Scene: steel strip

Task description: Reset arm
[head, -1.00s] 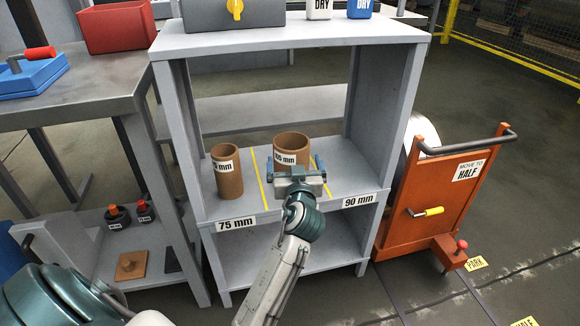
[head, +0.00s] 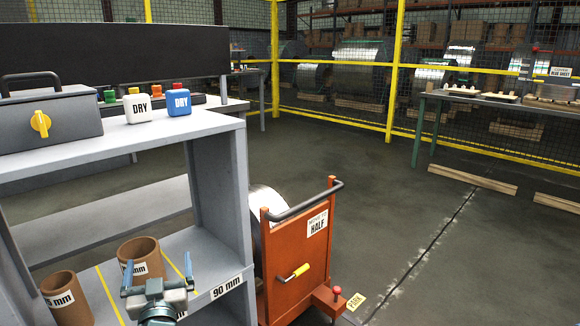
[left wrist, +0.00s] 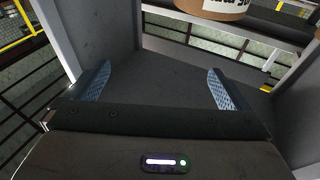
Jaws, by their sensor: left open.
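My left gripper (head: 158,270) is at the front of the grey shelf unit (head: 120,150), in front of the wider brown tube (head: 140,252) in the head view. Its two blue fingers are apart with nothing between them. In the left wrist view the open fingers (left wrist: 158,80) show over a dark flat surface, with part of a labelled brown tube (left wrist: 213,8) at the top edge, apart from the fingers. A narrower brown tube (head: 66,300) stands to the left. My right gripper is not in view.
An orange cart (head: 295,265) stands right of the shelf. Open floor (head: 350,180) lies beyond, up to a yellow-framed fence (head: 390,70).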

